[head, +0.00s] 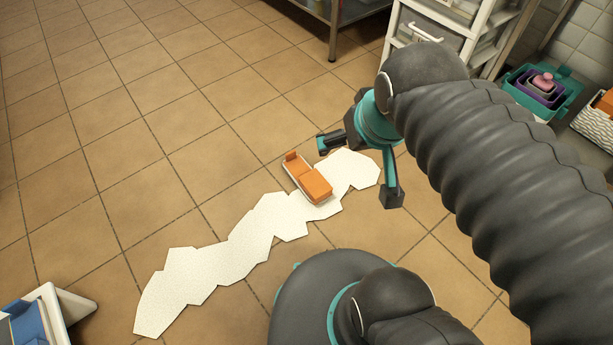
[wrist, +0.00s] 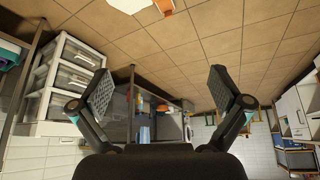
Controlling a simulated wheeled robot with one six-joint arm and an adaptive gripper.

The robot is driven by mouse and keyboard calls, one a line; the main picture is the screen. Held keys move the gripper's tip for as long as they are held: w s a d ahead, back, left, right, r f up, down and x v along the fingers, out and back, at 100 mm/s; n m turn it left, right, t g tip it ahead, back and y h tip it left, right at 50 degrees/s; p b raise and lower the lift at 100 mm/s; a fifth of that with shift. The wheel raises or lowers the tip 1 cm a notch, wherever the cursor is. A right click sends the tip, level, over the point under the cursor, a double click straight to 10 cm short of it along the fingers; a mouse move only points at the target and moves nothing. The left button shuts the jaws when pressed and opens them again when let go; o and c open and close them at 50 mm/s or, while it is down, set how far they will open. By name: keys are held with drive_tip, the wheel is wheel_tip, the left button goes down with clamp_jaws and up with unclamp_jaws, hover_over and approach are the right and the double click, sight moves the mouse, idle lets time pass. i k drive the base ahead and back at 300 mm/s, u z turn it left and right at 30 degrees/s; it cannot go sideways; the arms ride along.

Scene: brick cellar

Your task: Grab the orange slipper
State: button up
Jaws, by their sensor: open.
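The orange slipper (head: 309,181) lies on a cream mat of hexagonal pieces (head: 201,270) on the tiled floor. It has an orange top and a pale sole. My gripper (head: 356,170) is open and empty, above the floor to the right of the slipper in the head view. In the wrist view my gripper (wrist: 160,88) shows its two fingers wide apart with nothing between them. A small part of the slipper (wrist: 164,6) shows at the top edge of the wrist view, beyond the fingers.
A white drawer unit (head: 436,32) stands at the top right, with a metal-legged table (head: 333,42) beside it. Nested teal and purple bins (head: 541,88) are at the right. A white bin with blue contents (head: 42,318) is at lower left. The left floor is clear.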

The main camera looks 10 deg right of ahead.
sight(316, 189)
drive_tip(key=k, duration=0.5)
drive_tip(key=u, duration=0.9)
drive_tip(key=i, duration=0.75)
drive_tip(key=z, duration=1.25)
